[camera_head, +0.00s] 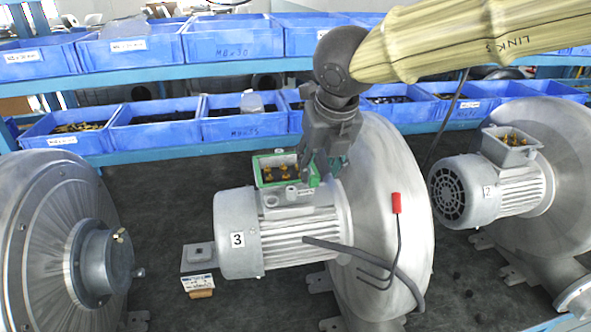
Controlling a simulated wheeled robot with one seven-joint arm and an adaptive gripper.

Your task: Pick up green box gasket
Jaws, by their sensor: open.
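The green box gasket (258,171) is a thin green frame around the rim of the open terminal box on top of the blower motor (238,238) marked 3. Brass-coloured terminals show inside the frame. My gripper (318,180) points down at the right side of the gasket, with its fingertips close to the frame's right edge. Its fingers are open. They hide part of the gasket's right side, and I cannot tell whether they touch it.
Blue bins (158,124) fill the shelves behind. A grey blower (50,220) stands at left, and motor 2 (470,190) at right. A small grey box (199,258) is left of motor 3. A red-tipped cable (397,203) hangs in front of the middle blower housing (385,170).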

